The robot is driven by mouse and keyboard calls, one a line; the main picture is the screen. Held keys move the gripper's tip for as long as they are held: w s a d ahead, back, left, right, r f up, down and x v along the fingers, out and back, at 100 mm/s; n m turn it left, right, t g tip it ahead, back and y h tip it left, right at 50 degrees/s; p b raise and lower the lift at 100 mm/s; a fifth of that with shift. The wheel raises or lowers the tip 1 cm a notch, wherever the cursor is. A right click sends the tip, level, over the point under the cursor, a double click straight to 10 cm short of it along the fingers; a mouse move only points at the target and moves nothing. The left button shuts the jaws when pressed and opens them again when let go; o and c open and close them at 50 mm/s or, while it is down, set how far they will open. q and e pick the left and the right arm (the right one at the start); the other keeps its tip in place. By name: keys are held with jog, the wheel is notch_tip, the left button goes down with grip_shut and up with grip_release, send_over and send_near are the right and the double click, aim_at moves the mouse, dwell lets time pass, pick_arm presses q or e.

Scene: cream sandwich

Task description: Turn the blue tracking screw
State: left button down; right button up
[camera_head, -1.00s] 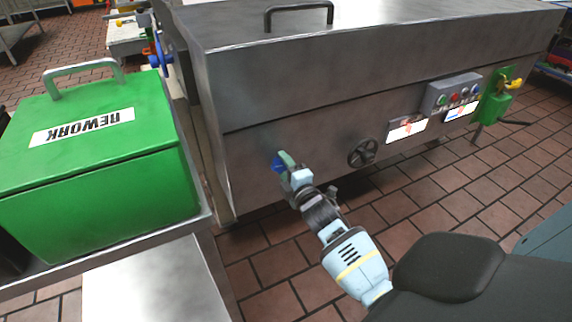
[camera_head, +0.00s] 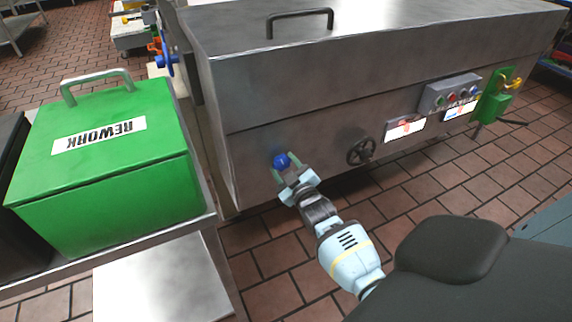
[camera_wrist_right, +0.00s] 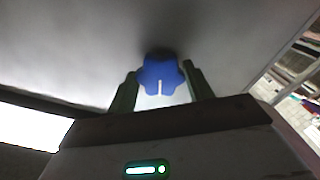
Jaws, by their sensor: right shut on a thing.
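The blue tracking screw (camera_head: 281,161) is a lobed knob on the front wall of the steel machine (camera_head: 300,100), low and toward its left end. It also shows in the right wrist view (camera_wrist_right: 160,77), with a pale slot or line at its lower edge. My right gripper (camera_head: 283,166) is at the screw, with one greenish finger on each side of it. The right wrist view shows the same two fingers (camera_wrist_right: 162,88) flanking the knob, shut on it. My left gripper is in neither view.
A black handwheel (camera_head: 362,151) is right of the screw on the same wall. Farther right are a button box (camera_head: 450,93) and a green bracket (camera_head: 493,106). A green REWORK bin (camera_head: 110,170) stands on a steel table at left. Tiled floor is open in front.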

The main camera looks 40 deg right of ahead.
jog(key=m, duration=0.2)
jog(key=shift+m+p, duration=0.35)
jog(key=shift+m, duration=0.05)
jog(key=m, duration=0.4)
jog(key=shift+p, duration=0.4)
jog(key=shift+m, duration=1.1)
jog(key=shift+m, duration=0.3)
jog(key=o, duration=1)
